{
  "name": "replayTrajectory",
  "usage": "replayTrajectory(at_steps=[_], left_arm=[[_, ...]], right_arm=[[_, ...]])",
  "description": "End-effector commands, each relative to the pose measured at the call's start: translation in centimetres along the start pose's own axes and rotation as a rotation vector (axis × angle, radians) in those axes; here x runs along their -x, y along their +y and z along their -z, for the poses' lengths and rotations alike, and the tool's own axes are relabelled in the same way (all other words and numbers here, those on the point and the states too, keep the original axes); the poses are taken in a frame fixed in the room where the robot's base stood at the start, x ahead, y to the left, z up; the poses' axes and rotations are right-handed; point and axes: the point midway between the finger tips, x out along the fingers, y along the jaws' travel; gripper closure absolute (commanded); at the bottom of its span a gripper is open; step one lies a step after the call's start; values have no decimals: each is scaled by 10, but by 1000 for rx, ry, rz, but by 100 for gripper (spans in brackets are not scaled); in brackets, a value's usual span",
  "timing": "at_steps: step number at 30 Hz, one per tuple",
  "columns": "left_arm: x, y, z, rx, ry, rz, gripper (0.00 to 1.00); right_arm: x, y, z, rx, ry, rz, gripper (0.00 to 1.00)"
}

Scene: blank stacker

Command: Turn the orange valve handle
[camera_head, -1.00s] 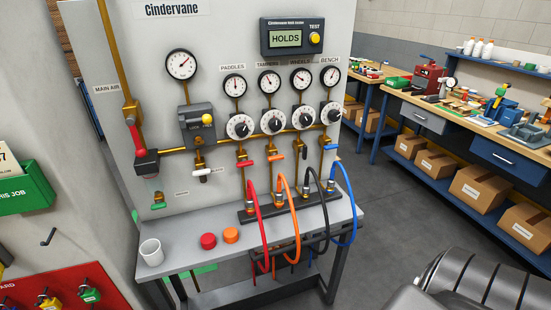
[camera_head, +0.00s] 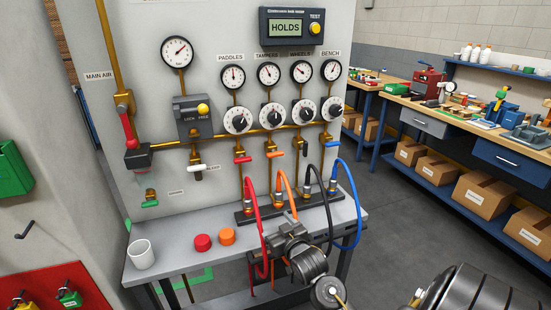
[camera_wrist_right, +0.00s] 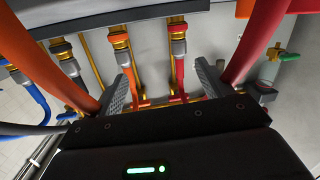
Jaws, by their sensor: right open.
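The orange valve handle (camera_head: 275,154) is on the wall panel, on the brass pipe below the second dial from the left, between the red handle (camera_head: 243,160) and the black one. My right gripper (camera_head: 283,226) is low over the shelf, below the orange handle and apart from it, among the red and orange hoses. In the right wrist view, its two fingers (camera_wrist_right: 166,88) are spread. Beyond them show reddish handles, one left (camera_wrist_right: 142,104) and one right (camera_wrist_right: 184,99); their exact colours are hard to tell. My left gripper is not in view.
An orange hose (camera_wrist_right: 50,55) passes left of the gripper and a red hose (camera_wrist_right: 252,42) right of it, both close. The shelf (camera_head: 185,259) holds a white cup (camera_head: 141,254), a red cap (camera_head: 203,242) and an orange cap (camera_head: 227,236).

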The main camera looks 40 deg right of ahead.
Motion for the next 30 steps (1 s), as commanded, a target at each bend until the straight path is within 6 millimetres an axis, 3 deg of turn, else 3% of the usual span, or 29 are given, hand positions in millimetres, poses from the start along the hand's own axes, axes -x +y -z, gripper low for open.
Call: replayTrajectory(at_steps=[6, 12, 21, 30], left_arm=[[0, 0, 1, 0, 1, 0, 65], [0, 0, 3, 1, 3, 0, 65], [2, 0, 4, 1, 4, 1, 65], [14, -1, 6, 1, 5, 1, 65]], right_arm=[[-36, 44, 62, -46, 277, -82, 22], [-48, 74, 101, -73, 466, -136, 22], [-54, 81, 112, -78, 502, -146, 22], [-98, 89, 137, -78, 500, -145, 22]])
